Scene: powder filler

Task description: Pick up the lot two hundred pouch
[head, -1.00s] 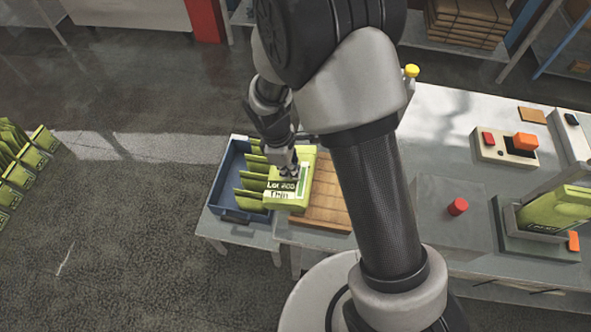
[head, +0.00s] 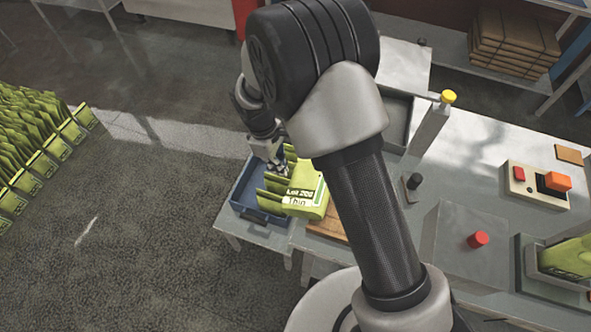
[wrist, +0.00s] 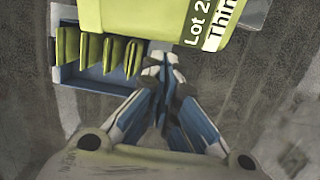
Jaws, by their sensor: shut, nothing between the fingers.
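My gripper (head: 279,168) is above the tray side, just left of the pouch in the head view. In the wrist view my gripper (wrist: 163,72) is shut and empty, its tips just below the pouch's edge. I cannot tell whether they touch it.
The blue tray (head: 237,207) holds several thinner green pouches standing in a row. The wooden board (head: 328,227) is mostly hidden by my arm. A yellow-capped bottle (head: 432,125), a red button (head: 478,239) and a control box (head: 530,190) are on the bench. Many green pouches (head: 30,160) stand at far left.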

